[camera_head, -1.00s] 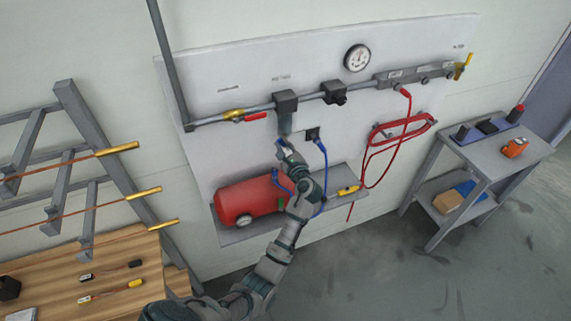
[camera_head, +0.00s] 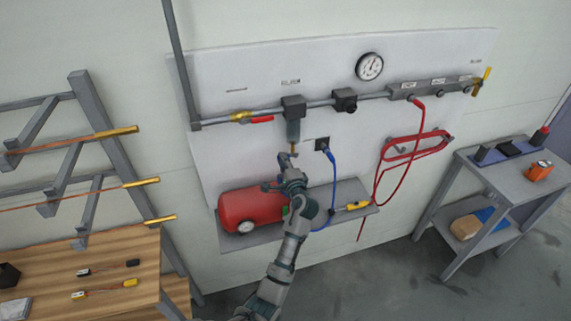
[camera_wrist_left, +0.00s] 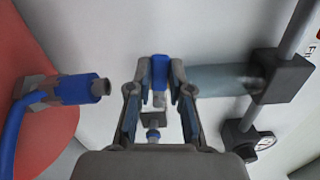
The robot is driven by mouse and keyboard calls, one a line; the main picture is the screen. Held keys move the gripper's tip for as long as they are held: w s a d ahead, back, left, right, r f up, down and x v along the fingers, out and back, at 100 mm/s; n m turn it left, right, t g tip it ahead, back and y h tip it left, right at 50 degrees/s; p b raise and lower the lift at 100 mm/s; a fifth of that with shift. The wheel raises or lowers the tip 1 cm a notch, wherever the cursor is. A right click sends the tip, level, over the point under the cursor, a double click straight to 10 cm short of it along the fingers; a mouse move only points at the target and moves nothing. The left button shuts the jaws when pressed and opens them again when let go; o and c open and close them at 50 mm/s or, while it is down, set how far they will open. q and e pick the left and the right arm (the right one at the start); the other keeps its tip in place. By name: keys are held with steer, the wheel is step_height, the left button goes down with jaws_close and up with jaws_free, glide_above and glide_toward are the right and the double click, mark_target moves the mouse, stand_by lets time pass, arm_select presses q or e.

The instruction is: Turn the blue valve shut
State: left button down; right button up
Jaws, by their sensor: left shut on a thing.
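The blue valve's handle (camera_wrist_left: 160,72) shows in the left wrist view, between my fingers. My left gripper (camera_wrist_left: 160,92) is shut on it. In the head view, my left gripper (camera_head: 288,158) is just below the grey filter bowl (camera_head: 292,131) on the wall pipe, and my fingers largely hide the valve. The bowl also shows to the right of the fingers in the left wrist view (camera_wrist_left: 225,82). I cannot tell the handle's exact angle. My right gripper is not in view.
A red tank (camera_head: 250,207) lies on the wall shelf, left of my arm. A blue hose (camera_head: 333,185) hangs to the right. A blue hose fitting (camera_wrist_left: 80,90) is close left of the fingers. A red hose (camera_head: 418,145) and a gauge (camera_head: 369,66) are farther right.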

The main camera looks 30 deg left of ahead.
arm_select(q)
steer(key=shift+f+n+b, duration=0.4)
steer(key=shift+n+b, duration=0.15)
steer(key=shift+n, duration=0.15)
steer(key=c, duration=1.4)
jaws_free()
steer(key=o, duration=0.3)
steer(key=shift+w, duration=0.1)
steer(key=shift+o, duration=0.2)
steer(key=shift+w+a+f, duration=0.1)
steer(key=shift+f, duration=0.05)
